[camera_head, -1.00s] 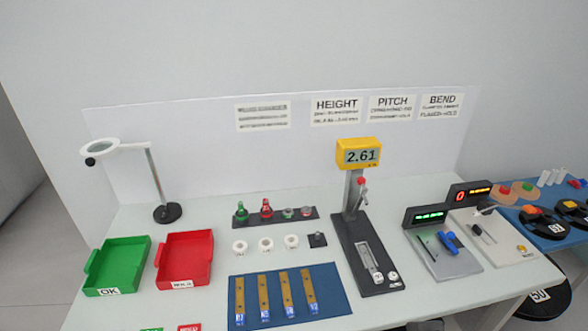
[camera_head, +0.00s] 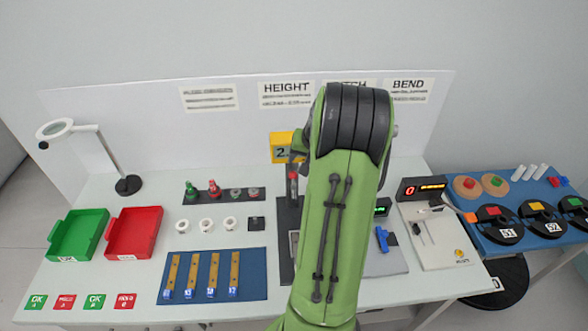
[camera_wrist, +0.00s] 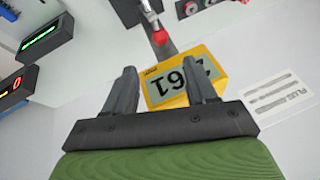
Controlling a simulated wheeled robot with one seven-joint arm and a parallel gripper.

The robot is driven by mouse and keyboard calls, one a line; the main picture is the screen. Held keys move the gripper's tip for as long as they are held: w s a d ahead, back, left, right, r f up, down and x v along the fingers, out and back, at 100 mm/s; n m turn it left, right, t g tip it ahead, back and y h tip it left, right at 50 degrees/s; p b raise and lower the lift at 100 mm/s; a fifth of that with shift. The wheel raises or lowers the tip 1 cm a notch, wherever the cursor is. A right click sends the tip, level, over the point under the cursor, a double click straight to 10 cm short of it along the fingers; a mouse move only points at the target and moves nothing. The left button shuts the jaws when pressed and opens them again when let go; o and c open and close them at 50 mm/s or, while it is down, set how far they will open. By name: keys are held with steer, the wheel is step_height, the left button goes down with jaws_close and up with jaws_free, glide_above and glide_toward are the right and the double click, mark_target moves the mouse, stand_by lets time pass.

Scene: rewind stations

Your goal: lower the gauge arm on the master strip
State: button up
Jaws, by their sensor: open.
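The height gauge has a yellow display head (camera_head: 281,150), partly covered by my arm in the head view. In the wrist view the yellow head (camera_wrist: 153,96) shows upside down and reads 2.61. The gauge's lever, with a red knob (camera_wrist: 160,37), stands in front of it beyond my fingertips. My gripper (camera_wrist: 158,76) is open and empty, its fingers apart in front of the display, not visibly touching the knob. I cannot make out the master strip on the base.
Several brass strips lie on a blue mat (camera_head: 252,290) left of the gauge. Green (camera_head: 78,235) and red (camera_head: 134,232) trays stand further left. A bend station (camera_head: 440,245) and a blue table (camera_head: 500,250) with black discs are at the right.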

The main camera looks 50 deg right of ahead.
mark_target(294, 173)
steer(key=x, duration=1)
steer(key=shift+a+f+p, duration=0.2)
steer(key=shift+a+p, duration=0.05)
steer(key=shift+p, duration=0.15)
steer(key=shift+a, duration=0.1)
steer(key=shift+r, duration=0.1)
jaws_close()
